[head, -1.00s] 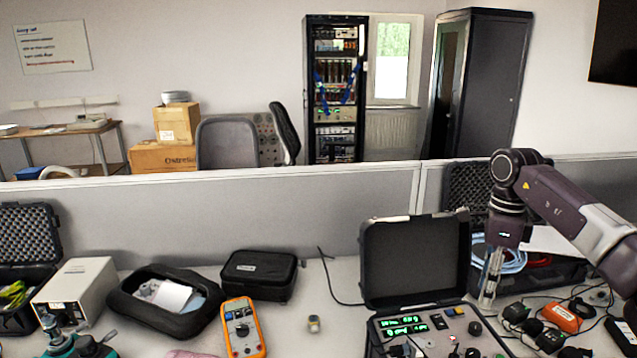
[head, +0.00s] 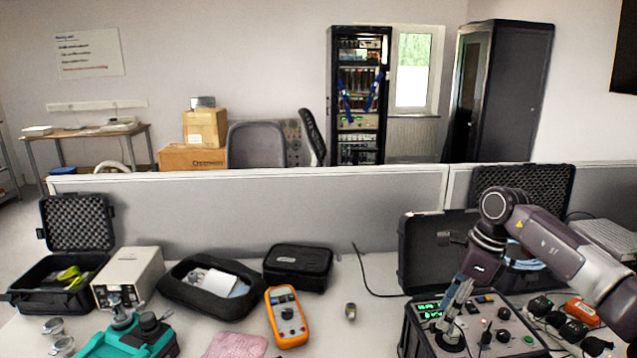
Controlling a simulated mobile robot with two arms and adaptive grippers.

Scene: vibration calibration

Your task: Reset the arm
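My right arm comes in from the right, and its gripper (head: 452,322) points down and slightly left over the panel of the black instrument case (head: 404,330). The fingers look close together, but their gap is too small to judge. I cannot tell whether they touch the panel. The case's lid (head: 418,262) stands open behind the gripper and is partly hidden by my arm. Green displays (head: 428,309) are lit on the panel. My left gripper is not in view.
An orange multimeter (head: 287,318), a black pouch (head: 298,266), an open soft case (head: 180,290) and a white box (head: 128,275) lie on the table's left and middle. Black and orange items (head: 580,312) crowd the right. A grey partition (head: 300,215) closes off the back.

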